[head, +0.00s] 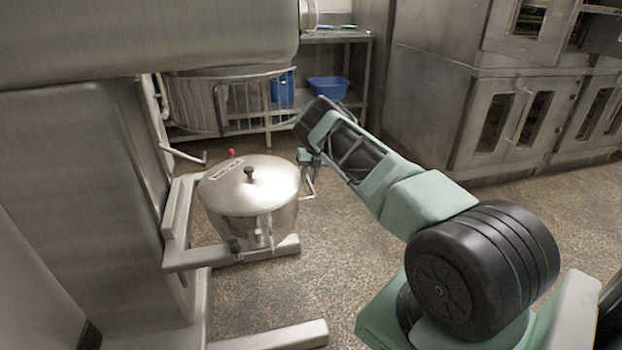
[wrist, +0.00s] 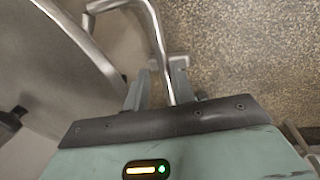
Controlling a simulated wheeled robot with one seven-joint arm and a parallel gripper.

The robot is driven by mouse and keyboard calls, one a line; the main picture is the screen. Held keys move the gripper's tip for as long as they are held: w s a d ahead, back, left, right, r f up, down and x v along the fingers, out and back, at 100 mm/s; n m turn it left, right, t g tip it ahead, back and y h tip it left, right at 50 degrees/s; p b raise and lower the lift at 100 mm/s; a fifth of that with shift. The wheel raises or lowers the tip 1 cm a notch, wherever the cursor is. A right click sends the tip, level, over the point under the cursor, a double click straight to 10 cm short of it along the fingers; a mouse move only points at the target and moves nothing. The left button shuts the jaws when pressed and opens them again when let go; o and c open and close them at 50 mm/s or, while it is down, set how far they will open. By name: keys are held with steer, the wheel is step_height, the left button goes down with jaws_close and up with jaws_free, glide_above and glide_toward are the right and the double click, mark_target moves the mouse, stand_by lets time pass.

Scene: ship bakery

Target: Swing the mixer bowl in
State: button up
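The mixer bowl (head: 262,203) is a round steel bowl with a flat metal lid and dark knob. It sits in its cradle beside the mixer column, out in the open on the near side. A bent metal handle (head: 309,187) sticks out at its right. My gripper (head: 308,158) is at this handle. In the wrist view, the handle bar (wrist: 156,32) runs down between the two fingers of my gripper (wrist: 166,68), and the tips look closed against it. The finger contact is small in the head view.
The mixer column (head: 90,200) and its head (head: 150,35) stand at the left, with a wire guard (head: 225,100) below the head. A base leg (head: 270,336) lies low in front. Ovens (head: 430,110) and a shelf with a blue bin (head: 328,88) stand behind.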

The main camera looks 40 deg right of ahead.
steer(key=shift+o, duration=0.2)
steer(key=shift+r, duration=0.1)
steer(key=v, duration=1.7)
steer(key=shift+p, duration=0.45)
steer(key=shift+r, duration=0.1)
